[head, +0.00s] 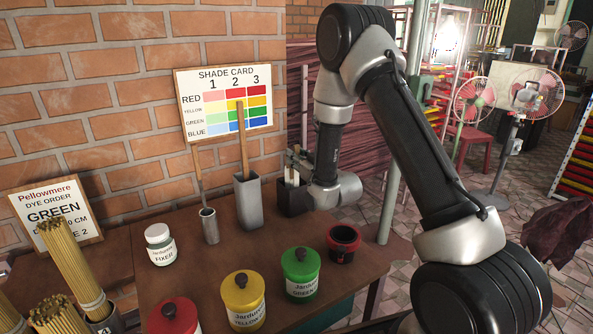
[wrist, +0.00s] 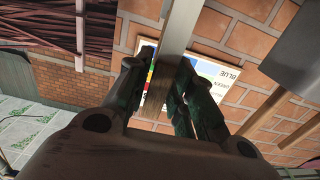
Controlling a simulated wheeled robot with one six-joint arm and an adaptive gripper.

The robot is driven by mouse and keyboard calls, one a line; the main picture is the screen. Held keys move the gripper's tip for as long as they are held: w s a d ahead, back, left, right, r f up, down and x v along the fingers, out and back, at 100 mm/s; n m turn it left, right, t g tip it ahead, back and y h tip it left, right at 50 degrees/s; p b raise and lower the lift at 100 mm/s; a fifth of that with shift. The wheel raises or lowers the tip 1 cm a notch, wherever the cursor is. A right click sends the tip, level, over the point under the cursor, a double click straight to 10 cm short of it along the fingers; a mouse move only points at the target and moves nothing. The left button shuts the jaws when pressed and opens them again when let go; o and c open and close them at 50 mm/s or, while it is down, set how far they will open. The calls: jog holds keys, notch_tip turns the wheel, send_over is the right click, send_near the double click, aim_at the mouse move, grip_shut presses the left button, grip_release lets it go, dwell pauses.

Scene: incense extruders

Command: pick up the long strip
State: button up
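In the head view a long wooden strip (head: 242,140) stands upright in a grey square holder (head: 248,197). Pale strips (head: 291,174) stand in a black box (head: 290,200) to its right. My gripper (head: 299,162) is at the black box, close to the pale strips. In the wrist view a strip, pale above and brown below (wrist: 177,38), runs between the fingers of my gripper (wrist: 158,72). A gap shows between it and the left finger; the right finger is close beside it. The grey holder (wrist: 292,42) and its wooden strip (wrist: 268,108) are at the right there.
A metal tube (head: 209,226) with a thin stick stands left of the grey holder. A white fixer jar (head: 160,246), yellow jar (head: 243,300), green jar (head: 300,273) and dark red-rimmed pot (head: 342,245) stand on the table. A shade card (head: 225,103) is on the brick wall behind.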

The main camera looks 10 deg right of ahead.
jog(key=shift+c, duration=1)
notch_tip(320, 180, up, 41)
dwell(0.3)
